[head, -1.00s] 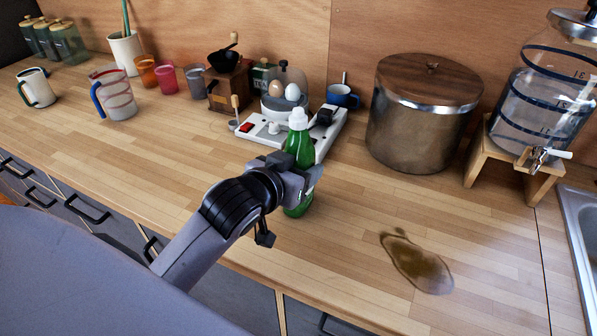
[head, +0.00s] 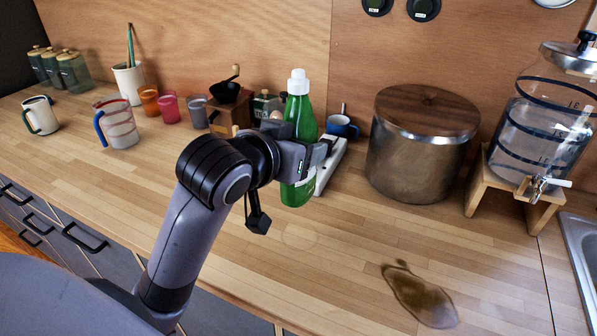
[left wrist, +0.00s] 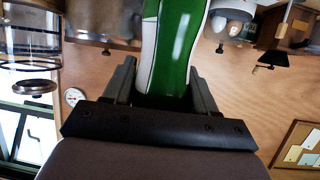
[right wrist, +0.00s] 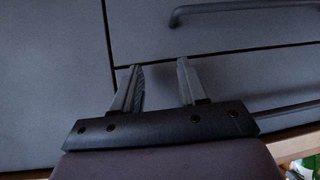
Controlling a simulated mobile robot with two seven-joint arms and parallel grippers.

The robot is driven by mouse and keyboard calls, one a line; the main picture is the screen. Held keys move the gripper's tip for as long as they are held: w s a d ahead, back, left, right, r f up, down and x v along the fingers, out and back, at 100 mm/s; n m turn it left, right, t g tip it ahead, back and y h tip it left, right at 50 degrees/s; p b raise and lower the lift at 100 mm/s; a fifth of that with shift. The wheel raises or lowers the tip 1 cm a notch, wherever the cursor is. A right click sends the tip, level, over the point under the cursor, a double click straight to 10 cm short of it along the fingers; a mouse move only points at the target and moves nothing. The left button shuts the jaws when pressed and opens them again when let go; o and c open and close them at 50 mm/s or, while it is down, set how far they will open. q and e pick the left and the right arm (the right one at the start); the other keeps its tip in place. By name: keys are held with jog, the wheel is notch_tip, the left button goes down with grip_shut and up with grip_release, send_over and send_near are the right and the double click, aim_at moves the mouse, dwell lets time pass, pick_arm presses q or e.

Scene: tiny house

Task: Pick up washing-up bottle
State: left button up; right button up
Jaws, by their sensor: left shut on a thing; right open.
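The washing-up bottle (head: 302,110) is green with a white cap and stands upright in the head view. My left gripper (head: 315,155) is shut on its middle and holds it raised above the counter. In the left wrist view the green bottle (left wrist: 172,50) fills the space between the two fingers of my left gripper (left wrist: 165,85). My right gripper (right wrist: 160,85) is open and empty in the right wrist view, facing grey drawer fronts.
A brown puddle (head: 420,295) lies on the wooden counter (head: 350,245). A large wood-lidded pot (head: 415,160) and a glass dispenser (head: 540,125) stand to the right. Cups and a jug (head: 117,125) stand left.

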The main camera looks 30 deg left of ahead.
aim_at(294, 95)
pick_arm(q)
notch_tip(294, 95, up, 8)
jog(key=shift+r, duration=0.45)
